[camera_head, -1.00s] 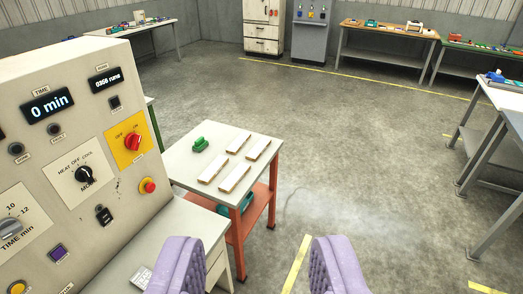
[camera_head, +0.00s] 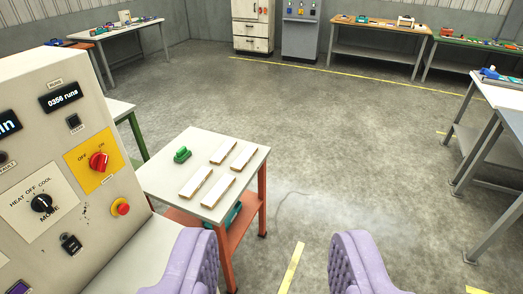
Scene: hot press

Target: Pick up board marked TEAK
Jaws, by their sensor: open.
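Several pale wooden boards lie flat on a small white-topped table (camera_head: 168,171) with orange legs, left of centre. They are a back middle board (camera_head: 222,152), a back right board (camera_head: 244,155), a front left board (camera_head: 195,183) and a front right board (camera_head: 218,191). Any markings are too small to read, so I cannot tell which is TEAK. My gripper (camera_head: 272,265), with two purple padded fingers, is open and empty at the bottom of the view. It is nearer to me than the table and apart from the boards.
A green object (camera_head: 182,155) sits on the table's back left. The press control panel (camera_head: 70,140) with knobs and buttons fills the left side. A grey bench (camera_head: 490,140) stands at the right. Open concrete floor (camera_head: 350,160) lies right of the table.

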